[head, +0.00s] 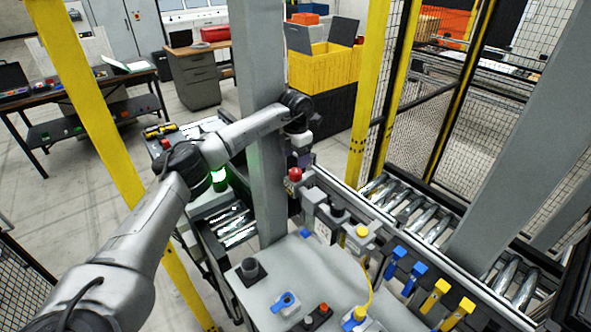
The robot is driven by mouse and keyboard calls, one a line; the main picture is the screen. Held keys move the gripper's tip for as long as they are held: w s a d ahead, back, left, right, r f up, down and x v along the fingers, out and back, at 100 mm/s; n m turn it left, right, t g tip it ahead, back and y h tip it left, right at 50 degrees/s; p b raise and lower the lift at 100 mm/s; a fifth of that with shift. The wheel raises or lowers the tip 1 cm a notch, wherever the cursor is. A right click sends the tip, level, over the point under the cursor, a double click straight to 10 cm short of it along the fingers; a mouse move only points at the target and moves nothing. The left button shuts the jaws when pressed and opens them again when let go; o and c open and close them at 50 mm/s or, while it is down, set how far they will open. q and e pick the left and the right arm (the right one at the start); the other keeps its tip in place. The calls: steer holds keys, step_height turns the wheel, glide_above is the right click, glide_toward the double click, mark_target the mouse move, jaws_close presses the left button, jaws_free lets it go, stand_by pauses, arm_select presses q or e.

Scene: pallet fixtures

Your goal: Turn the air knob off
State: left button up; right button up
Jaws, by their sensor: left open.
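My left arm comes in from the left, and its gripper (303,158) is beside the grey post, above the machine's back edge. Its fingers are small and dark here; it is open, and I see nothing held in it. Just below it is a red knob (295,174) on a grey fitting; the two look apart. A blue knob (286,301) on a pale base lies on the grey worktop nearer the front, well away from the gripper. I cannot tell which of these is the air knob, or its setting. My right gripper is not in view.
The grey post (266,180) stands close to my left forearm. Blue handles (397,256) and yellow handles (440,287) stand along the worktop's right side. A roller conveyor (415,212) runs behind. A lit green lamp (219,176) is left of the post.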

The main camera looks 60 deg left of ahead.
mark_target(296, 171)
arm_select(q)
step_height(296, 171, up, 7)
steer(key=shift+r+b, duration=0.2)
steer(key=shift+b, duration=0.1)
steer(key=shift+w, duration=0.1)
stand_by(0.6)
